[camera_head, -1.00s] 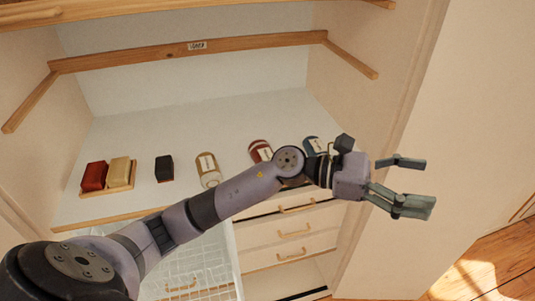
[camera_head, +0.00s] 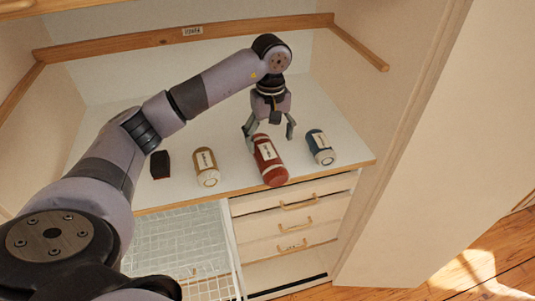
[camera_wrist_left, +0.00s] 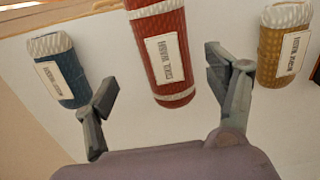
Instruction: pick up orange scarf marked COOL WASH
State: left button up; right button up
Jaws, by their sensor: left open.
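Three rolled cloths with white labels lie on the white shelf (camera_head: 225,118). The middle one is a rust-red roll (camera_head: 269,163) with pale bands, also in the left wrist view (camera_wrist_left: 160,50). A mustard roll (camera_head: 206,168) lies left of it and a blue roll (camera_head: 320,148) right. None looks plainly orange, and the label print is too small to read surely. My left gripper (camera_head: 269,130) is open, pointing down at the back end of the red roll. In the left wrist view the red roll lies between its fingers, not visibly gripped. My right gripper is not in view.
A dark block (camera_head: 160,165) stands left of the mustard roll. A wire basket (camera_head: 180,238) and several drawers (camera_head: 298,222) are below the shelf. A wooden rail (camera_head: 130,46) crosses above. A pale side panel (camera_head: 410,150) bounds the right.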

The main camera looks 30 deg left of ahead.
aim_at(267, 152)
pick_arm(q)
jog(key=shift+f, duration=0.85)
jog(key=shift+s+a+f+p, duration=0.1)
jog(key=shift+s+f+p, duration=0.05)
jog(key=shift+f+p, duration=0.55)
jog(key=f+p, duration=0.2)
jog(key=f, duration=0.1)
jog(key=shift+s+a, duration=0.1)
jog(key=shift+s, duration=0.1)
jog(key=shift+f, duration=0.55)
jog(key=shift+w, duration=0.1)
jog(key=c, duration=1.4)
